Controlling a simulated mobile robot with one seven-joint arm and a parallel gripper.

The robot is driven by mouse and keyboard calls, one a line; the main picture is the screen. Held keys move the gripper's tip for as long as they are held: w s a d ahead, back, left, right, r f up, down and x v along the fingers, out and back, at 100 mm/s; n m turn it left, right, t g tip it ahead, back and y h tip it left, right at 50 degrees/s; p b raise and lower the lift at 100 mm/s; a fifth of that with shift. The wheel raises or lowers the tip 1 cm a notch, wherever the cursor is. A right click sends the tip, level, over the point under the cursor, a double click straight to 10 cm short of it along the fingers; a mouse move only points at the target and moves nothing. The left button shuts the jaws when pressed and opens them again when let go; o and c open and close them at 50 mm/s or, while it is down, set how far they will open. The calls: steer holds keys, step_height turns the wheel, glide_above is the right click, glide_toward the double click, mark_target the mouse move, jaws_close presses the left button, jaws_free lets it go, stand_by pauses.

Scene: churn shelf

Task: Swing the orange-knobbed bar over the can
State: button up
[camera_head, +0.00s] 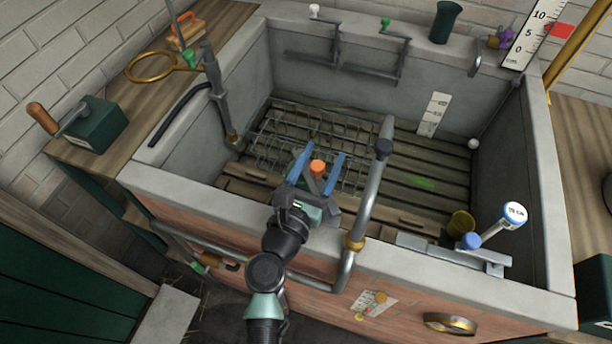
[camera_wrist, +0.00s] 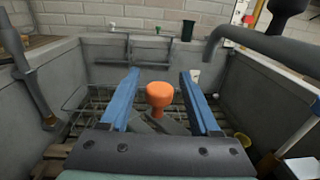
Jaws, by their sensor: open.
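My gripper (camera_head: 320,157) is over the front part of the stone trough, its two blue fingers spread apart. The orange knob (camera_head: 318,167) shows between the fingers; in the wrist view the orange knob (camera_wrist: 159,95) is centred between them, with a gap on each side. Its bar is mostly hidden; grey pieces (camera_wrist: 161,124) show below the knob. A yellow can-like cup (camera_head: 461,223) stands at the front right inside the trough. A dark green cylinder (camera_head: 445,21) stands on the back rim. I cannot tell which of the two is the can.
A bent grey pipe (camera_head: 368,205) with a dark end rises close to the right of my gripper. A wire rack (camera_head: 325,135) lies on the slatted trough floor. White-knobbed (camera_head: 314,12) and green-knobbed (camera_head: 385,24) bars are on the back wall. The right-hand floor slats are mostly clear.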

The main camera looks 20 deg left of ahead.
steer(key=s+b, duration=0.2)
steer(key=s, duration=0.8)
steer(key=shift+s+d+f, duration=0.1)
steer(key=shift+s+d, duration=0.05)
steer(key=shift+s, duration=0.05)
steer(key=shift+s+r, duration=0.2)
steer(key=shift+s, duration=0.4)
